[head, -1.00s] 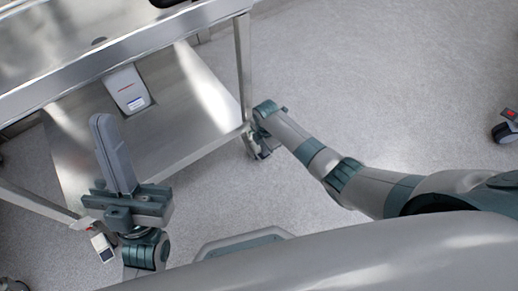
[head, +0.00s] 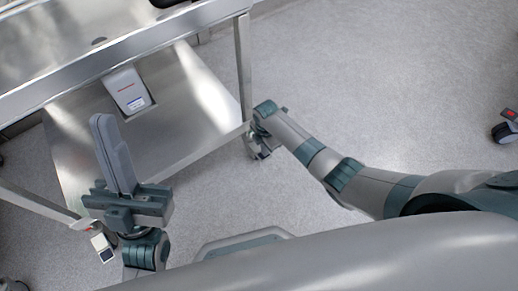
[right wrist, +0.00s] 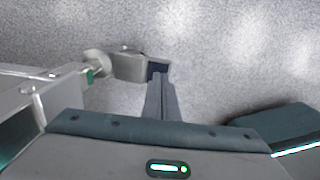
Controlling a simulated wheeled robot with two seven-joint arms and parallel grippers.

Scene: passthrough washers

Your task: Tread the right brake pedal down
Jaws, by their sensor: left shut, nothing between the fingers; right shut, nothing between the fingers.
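The right brake pedal (right wrist: 130,67) is a light grey lever with a dark pad at its end, in the upper middle of the right wrist view. A small green tab (right wrist: 90,76) shows beside its caster. My right gripper (right wrist: 160,78) is shut and empty, its fingertips overlapping the dark pad; I cannot tell whether they press on it. In the head view the right caster (head: 262,153) is at the foot of the right table leg, partly hidden by my right arm. My left gripper (head: 104,120) is shut and empty, raised in front of the table.
A steel table (head: 215,95) with a lower shelf stands at the upper left, a white box (head: 129,88) on it. Another caster (head: 506,130) with a red tab is at the far right. The floor between is clear.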

